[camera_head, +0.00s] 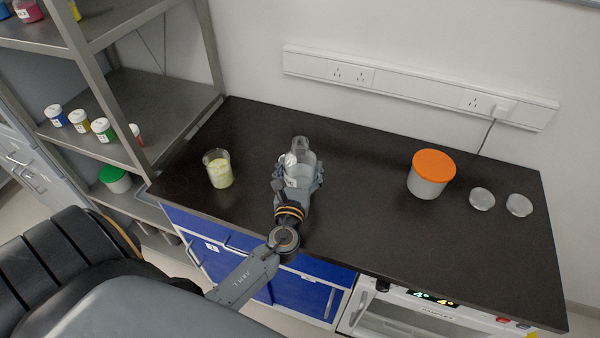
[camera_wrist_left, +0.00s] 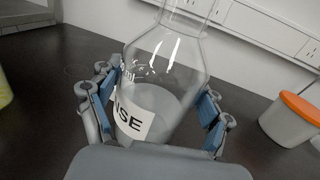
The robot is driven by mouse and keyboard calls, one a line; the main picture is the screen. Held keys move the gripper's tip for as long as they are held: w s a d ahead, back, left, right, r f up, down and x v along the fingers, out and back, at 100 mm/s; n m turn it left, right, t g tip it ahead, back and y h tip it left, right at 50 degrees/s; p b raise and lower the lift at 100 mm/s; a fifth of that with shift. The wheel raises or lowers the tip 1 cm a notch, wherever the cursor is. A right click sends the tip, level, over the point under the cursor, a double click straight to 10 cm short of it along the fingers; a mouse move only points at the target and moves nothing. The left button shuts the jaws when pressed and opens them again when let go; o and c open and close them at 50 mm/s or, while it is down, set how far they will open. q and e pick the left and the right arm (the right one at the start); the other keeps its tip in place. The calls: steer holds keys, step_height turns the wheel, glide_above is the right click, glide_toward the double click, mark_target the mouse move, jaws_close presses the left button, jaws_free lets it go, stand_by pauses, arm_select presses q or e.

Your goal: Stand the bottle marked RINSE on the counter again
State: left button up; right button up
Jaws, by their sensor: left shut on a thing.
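The clear glass bottle (camera_head: 302,160) is on the dark counter (camera_head: 360,178), left of its middle. It looks close to upright; I cannot tell whether its base touches the counter. In the left wrist view the bottle (camera_wrist_left: 165,75) fills the middle, with liquid in it and a white label ending in "SE". My left gripper (camera_head: 297,179) is shut on the bottle, one finger on each side of its body. In the left wrist view the blue pads of the gripper (camera_wrist_left: 158,108) flank the glass. The bottle's base is hidden by the gripper. My right gripper is not in view.
A beaker of pale yellow liquid (camera_head: 219,170) stands left of the bottle. A shelf rack (camera_head: 110,100) is at the left. Counter between bottle and tub is clear.

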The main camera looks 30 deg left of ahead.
arm_select(q)
steer(key=shift+f, duration=0.75)
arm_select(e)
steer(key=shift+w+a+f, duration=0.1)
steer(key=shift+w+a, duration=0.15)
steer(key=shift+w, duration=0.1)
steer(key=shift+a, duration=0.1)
arm_select(q)
steer(key=shift+f, duration=0.15)
steer(key=o, duration=1.8)
steer(key=shift+f, duration=0.1)
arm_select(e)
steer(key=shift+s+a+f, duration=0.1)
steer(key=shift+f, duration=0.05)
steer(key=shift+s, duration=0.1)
